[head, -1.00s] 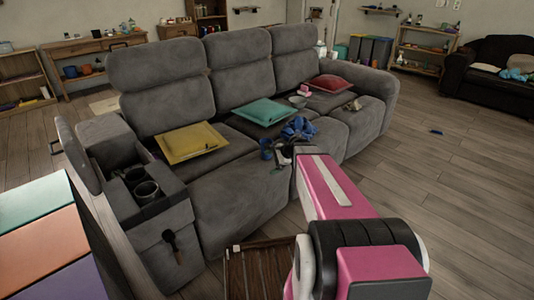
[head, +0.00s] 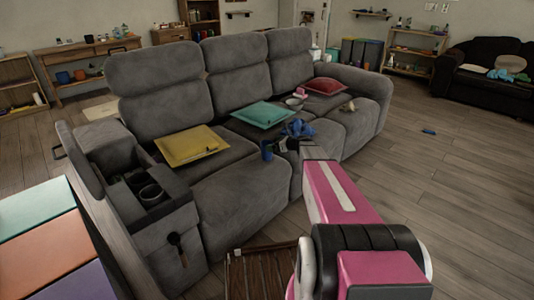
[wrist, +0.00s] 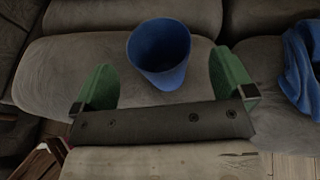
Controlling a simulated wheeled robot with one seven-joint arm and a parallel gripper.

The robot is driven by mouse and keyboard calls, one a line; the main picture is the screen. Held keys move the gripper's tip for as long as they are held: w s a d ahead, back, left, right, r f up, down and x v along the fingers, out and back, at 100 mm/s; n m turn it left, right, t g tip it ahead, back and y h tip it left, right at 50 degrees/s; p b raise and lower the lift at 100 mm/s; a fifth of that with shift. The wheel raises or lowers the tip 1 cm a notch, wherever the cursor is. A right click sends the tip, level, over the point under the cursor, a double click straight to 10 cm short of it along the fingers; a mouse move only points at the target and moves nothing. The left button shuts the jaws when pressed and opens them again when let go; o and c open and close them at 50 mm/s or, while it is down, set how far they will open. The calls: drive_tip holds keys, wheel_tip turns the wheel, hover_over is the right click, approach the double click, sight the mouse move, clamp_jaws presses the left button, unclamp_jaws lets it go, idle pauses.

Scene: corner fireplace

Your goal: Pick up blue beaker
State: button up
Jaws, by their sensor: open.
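The blue beaker (wrist: 160,56) stands on the grey sofa seat in the wrist view, its open top facing the camera. In the head view the beaker (head: 267,150) is a small blue shape at the front of the seat, left of a blue cloth. My gripper (wrist: 166,85) is open, with one green finger pad to the left of the beaker and one to the right. The beaker lies across the gap between the pads, with space on both sides. In the head view my arm hides most of the gripper.
The blue cloth (head: 298,129) lies right of the beaker and also shows at the wrist view's right edge (wrist: 302,70). The wooden floor at right is mostly clear.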

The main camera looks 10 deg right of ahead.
sight(262, 144)
drive_tip(key=x, duration=0.5)
drive_tip(key=shift+a, duration=0.2)
drive_tip(key=c, duration=0.9)
